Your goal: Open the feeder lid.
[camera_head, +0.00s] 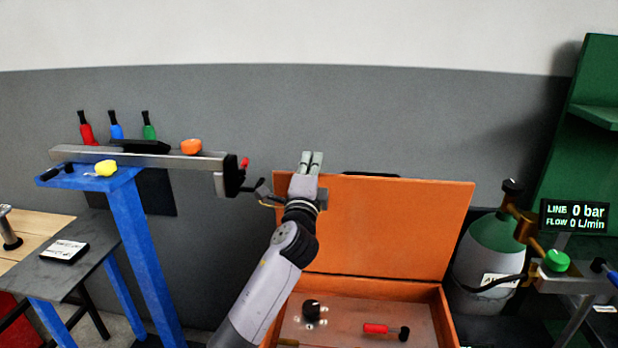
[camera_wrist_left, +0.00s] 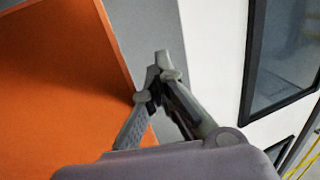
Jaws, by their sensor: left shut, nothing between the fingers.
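The orange lid (camera_head: 400,225) stands raised, close to upright and leaning back a little, at the rear of an orange box (camera_head: 447,320); I take it to be the feeder lid. The box is open, with its inside showing. My left gripper (camera_head: 311,160) points up at the lid's upper left corner, its fingertips above the top edge. Its fingers are together with nothing between them. In the left wrist view the shut fingers (camera_wrist_left: 160,75) are beside the edge of the orange lid (camera_wrist_left: 60,85); I cannot tell whether they touch it. My right gripper is out of view.
Inside the box lie a red-handled tool (camera_head: 378,329) and a black knob-like part (camera_head: 311,309). A blue stand (camera_head: 140,240) with a metal beam (camera_head: 150,157) is left. A grey wall is behind.

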